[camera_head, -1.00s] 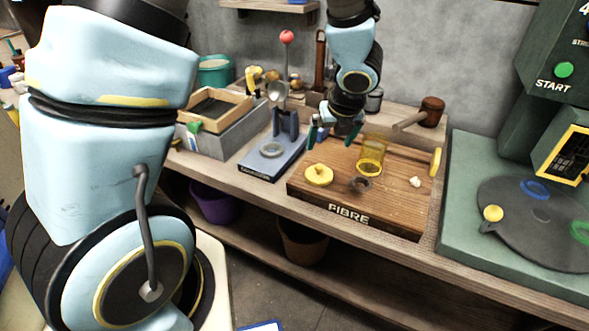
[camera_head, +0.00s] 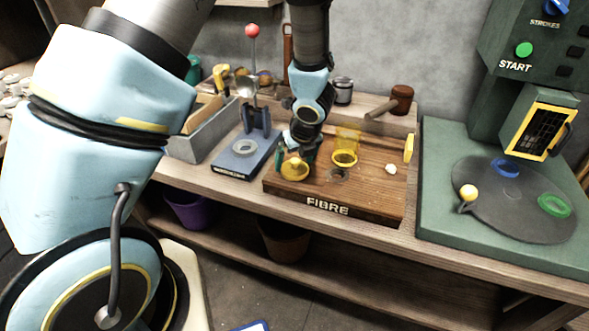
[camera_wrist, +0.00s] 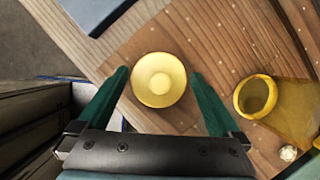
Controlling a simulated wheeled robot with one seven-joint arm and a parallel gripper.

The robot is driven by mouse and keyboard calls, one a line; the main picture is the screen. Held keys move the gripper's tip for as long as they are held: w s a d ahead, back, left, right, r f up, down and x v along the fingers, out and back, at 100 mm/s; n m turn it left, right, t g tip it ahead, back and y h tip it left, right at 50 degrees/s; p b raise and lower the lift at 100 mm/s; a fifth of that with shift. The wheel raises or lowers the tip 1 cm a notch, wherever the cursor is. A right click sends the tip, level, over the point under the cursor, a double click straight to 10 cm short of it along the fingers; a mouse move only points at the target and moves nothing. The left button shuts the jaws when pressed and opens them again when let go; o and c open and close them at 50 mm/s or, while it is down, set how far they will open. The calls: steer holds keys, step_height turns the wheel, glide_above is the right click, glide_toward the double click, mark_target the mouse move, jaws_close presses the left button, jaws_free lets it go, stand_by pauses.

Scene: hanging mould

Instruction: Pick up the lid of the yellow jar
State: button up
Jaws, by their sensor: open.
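The yellow lid (camera_wrist: 159,80) lies on the wooden FIBRE board, round with a raised knob in its middle. In the head view the lid (camera_head: 294,170) is at the board's left part, partly hidden by my gripper. My gripper (camera_wrist: 160,76) is open, its two green fingers on either side of the lid. The lid's edges look clear of both fingers, and I cannot tell the exact height of the fingertips. The yellow transparent jar (camera_head: 345,150) stands open to the right of the lid. It also shows at the right in the wrist view (camera_wrist: 257,97).
The wooden board (camera_head: 372,196) also bears a small white lump (camera_head: 391,168) and a dark round recess. A blue press stand (camera_head: 244,153) with a red knob is at left, a mallet (camera_head: 401,97) behind. A green machine (camera_head: 450,150) stands right.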

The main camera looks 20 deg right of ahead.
steer(key=shift+f, duration=0.15)
steer(key=c, duration=0.9)
